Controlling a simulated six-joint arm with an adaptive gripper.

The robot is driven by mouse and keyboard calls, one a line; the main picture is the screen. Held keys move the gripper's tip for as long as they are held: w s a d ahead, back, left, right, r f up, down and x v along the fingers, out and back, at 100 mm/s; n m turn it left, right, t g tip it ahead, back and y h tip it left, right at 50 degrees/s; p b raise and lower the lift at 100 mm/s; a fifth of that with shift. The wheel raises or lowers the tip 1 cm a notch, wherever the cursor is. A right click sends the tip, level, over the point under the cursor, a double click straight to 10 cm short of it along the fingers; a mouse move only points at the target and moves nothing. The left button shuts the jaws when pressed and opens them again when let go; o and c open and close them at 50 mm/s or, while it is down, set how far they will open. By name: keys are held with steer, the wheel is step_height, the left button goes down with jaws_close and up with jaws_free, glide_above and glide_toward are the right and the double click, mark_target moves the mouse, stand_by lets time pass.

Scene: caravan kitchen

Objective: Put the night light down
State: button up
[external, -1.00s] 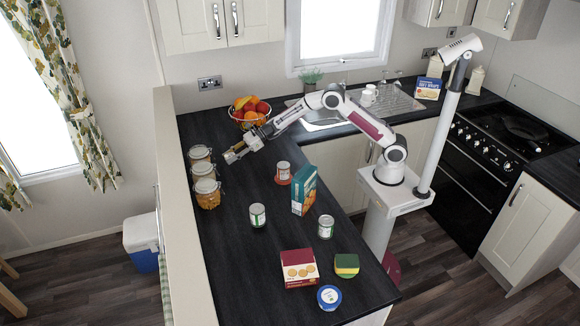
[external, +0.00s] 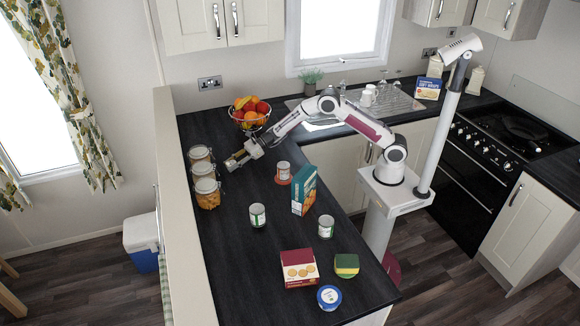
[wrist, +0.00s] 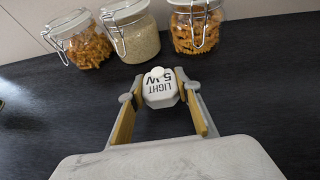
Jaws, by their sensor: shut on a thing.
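The night light (wrist: 160,90) is a small whitish piece with dark "LIGHT 5.W" lettering, upside down in the wrist view. My gripper (wrist: 160,98) is shut on it, one finger on each side. In the external view my gripper (external: 237,161) is low over the dark counter, right of the jars and in front of the fruit bowl. The night light is too small there to make out clearly. I cannot tell whether its underside touches the counter.
Several clip-top jars (external: 205,170) stand along the counter's left edge. A fruit bowl (external: 250,112) is behind my gripper. Bare counter (external: 228,240) lies in front.

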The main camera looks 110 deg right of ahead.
steer(key=shift+f, duration=0.2)
steer(key=o, duration=1.1)
steer(key=shift+s, duration=0.15)
steer(key=shift+v, duration=0.75)
steer(key=v, duration=0.4)
steer(key=shift+s+d+f, duration=0.2)
steer(key=shift+s+d, duration=0.05)
steer(key=shift+v, duration=0.85)
steer(key=shift+o, duration=0.6)
steer(key=shift+f, duration=0.1)
